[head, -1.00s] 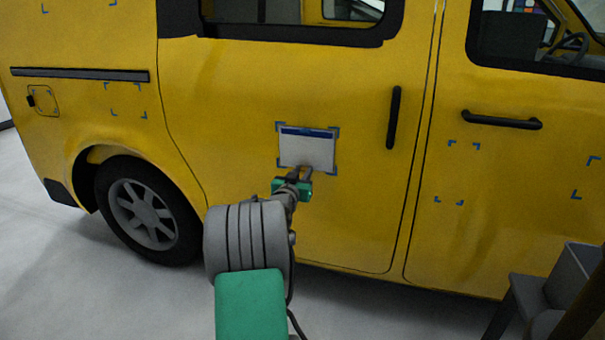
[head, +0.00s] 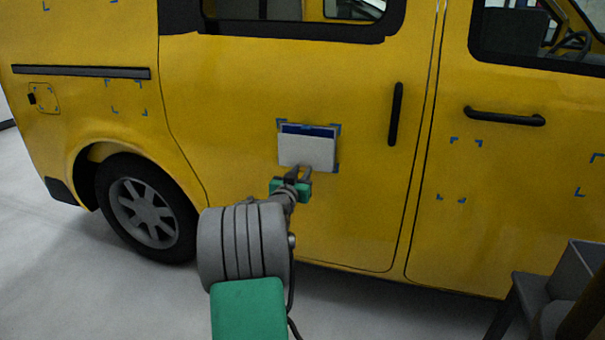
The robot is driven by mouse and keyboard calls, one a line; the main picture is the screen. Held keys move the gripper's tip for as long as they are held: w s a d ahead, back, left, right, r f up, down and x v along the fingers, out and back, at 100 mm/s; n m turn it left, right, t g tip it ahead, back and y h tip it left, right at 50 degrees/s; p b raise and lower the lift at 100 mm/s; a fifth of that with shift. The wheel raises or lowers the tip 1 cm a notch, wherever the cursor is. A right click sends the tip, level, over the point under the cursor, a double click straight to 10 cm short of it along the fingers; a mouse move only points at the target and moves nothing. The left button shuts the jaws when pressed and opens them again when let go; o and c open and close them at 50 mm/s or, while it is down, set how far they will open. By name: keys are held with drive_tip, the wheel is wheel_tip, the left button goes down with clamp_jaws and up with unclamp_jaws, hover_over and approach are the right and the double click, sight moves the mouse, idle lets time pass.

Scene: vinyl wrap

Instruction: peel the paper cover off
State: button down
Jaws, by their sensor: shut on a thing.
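The paper cover (head: 306,151) is a pale grey-white sheet on the yellow van's sliding door. Above its top edge a dark blue strip (head: 309,129) of the decal shows. Blue corner marks (head: 337,128) frame the spot. My gripper (head: 298,171) is at the lower edge of the paper cover, its fingers shut on it. The fingertips partly hide that edge. How far the cover stands off the door is hard to tell from this view.
The yellow van (head: 240,110) fills most of the view. A black door handle (head: 394,114) stands to the right of the decal. Other empty blue corner marks (head: 458,170) sit on the front door. A dark grey stand (head: 545,290) is at the lower right.

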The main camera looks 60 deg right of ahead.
drive_tip(key=s+a+b, duration=0.1)
drive_tip(key=a+b, duration=0.1)
drive_tip(key=a, duration=0.4)
idle(0.6)
